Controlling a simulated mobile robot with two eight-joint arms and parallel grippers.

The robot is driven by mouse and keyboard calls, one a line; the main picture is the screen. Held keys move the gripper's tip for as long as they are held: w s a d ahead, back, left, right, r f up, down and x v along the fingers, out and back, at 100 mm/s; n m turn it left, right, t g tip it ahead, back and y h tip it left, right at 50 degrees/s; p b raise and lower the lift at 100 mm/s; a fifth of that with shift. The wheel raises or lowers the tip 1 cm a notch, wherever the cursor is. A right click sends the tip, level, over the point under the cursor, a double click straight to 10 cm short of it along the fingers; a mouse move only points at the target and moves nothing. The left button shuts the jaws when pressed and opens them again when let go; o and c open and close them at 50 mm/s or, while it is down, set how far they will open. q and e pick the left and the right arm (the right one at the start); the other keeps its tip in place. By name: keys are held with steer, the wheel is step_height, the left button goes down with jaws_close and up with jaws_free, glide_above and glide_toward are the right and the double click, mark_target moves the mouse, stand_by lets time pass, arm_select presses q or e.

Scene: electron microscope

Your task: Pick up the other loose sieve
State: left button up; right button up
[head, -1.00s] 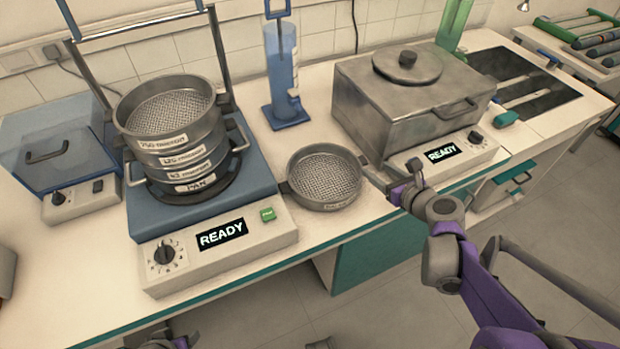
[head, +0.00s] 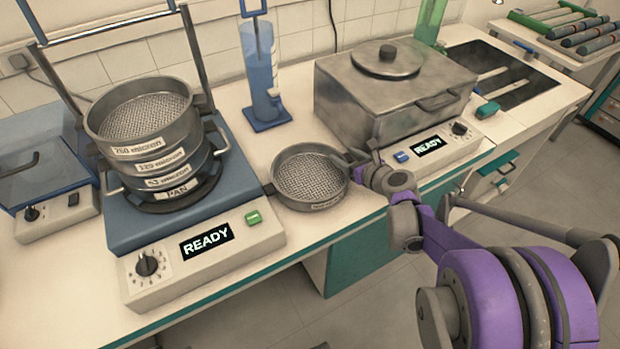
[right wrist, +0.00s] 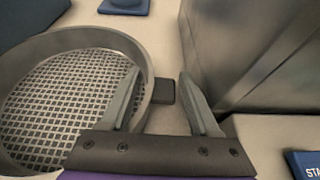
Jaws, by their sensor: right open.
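The loose sieve (head: 309,177) is a round grey metal pan with a mesh floor, lying flat on the bench between the shaker and the steel bath. Its front label is too small to read. My right gripper (head: 352,158) is open at the sieve's right side. In the right wrist view, the sieve (right wrist: 65,110) fills the left, and its small dark side lug (right wrist: 163,91) shows between the open fingers (right wrist: 158,88). The left finger overlaps the sieve's rim in the picture; I cannot tell whether it touches. My left gripper is not in view.
The shaker (head: 125,222) carries a stack of labelled sieves (head: 150,150) over a pan. The steel bath (head: 390,95) stands close to the right of my right gripper. A blue cylinder (head: 262,75) stands behind. Bare bench lies in front of the sieve.

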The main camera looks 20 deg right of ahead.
jaws_close()
steer(key=shift+r, duration=0.1)
stand_by(0.3)
